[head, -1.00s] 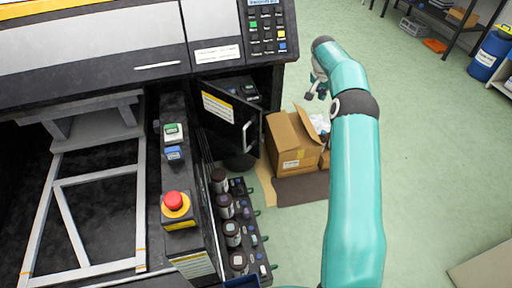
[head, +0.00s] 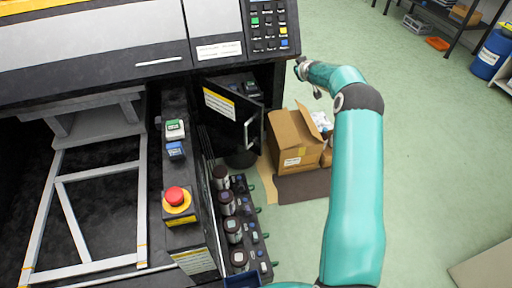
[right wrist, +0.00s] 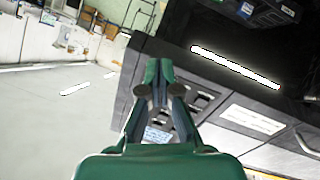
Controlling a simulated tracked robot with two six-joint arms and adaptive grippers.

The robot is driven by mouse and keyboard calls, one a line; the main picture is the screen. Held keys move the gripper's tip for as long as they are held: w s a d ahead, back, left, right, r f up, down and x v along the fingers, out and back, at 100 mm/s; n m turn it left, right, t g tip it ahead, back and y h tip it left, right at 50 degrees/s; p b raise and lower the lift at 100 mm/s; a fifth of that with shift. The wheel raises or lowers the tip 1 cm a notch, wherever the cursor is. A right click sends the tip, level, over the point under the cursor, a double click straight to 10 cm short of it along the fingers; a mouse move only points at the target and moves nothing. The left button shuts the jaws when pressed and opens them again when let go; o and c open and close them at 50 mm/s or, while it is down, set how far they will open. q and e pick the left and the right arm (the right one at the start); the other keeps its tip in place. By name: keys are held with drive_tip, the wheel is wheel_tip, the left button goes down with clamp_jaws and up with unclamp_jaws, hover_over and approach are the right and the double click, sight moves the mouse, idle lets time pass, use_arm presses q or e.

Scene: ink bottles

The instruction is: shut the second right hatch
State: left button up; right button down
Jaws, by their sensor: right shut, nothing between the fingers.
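The hatch (head: 229,120), a black door with a white-and-yellow label and a light handle, stands open at the machine's right end. Dark equipment shows in the compartment behind it. My right gripper (head: 302,70) is shut and empty, up and to the right of the hatch, beside the machine's corner below the keypad. It is apart from the hatch in the picture. In the right wrist view the fingers (right wrist: 160,94) point toward the machine's dark side. I cannot pick out the hatch for certain there. My left gripper is out of view.
An open cardboard box (head: 296,143) stands on the floor right of the hatch. Several ink bottles (head: 228,203) stand in a row below it. A red stop button (head: 175,196) sits on the machine. The green floor (head: 430,150) to the right is mostly clear.

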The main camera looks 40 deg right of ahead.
drive_tip(key=w+a+f+n+t+h+b, duration=0.25)
drive_tip(key=a+f+n+t, duration=0.35)
drive_tip(key=a, duration=0.3)
drive_tip(key=s+a+f+n+g+h+b, duration=0.1)
drive_tip(key=s+a+f+n+b, duration=0.2)
drive_tip(key=s+a+f, duration=0.4)
drive_tip(key=s+a+f+n+h+b, duration=0.25)
drive_tip(key=s+a+f, duration=0.2)
drive_tip(key=a, duration=0.45)
drive_tip(key=n+y+b, duration=0.1)
drive_tip(key=y+b, duration=0.2)
drive_tip(key=b, duration=0.1)
approach(256, 139)
drive_tip(key=shift+n, duration=0.25)
drive_tip(key=shift+p+x, duration=1.45)
drive_tip(key=shift+x, duration=1.6)
drive_tip(key=shift+r, duration=0.15)
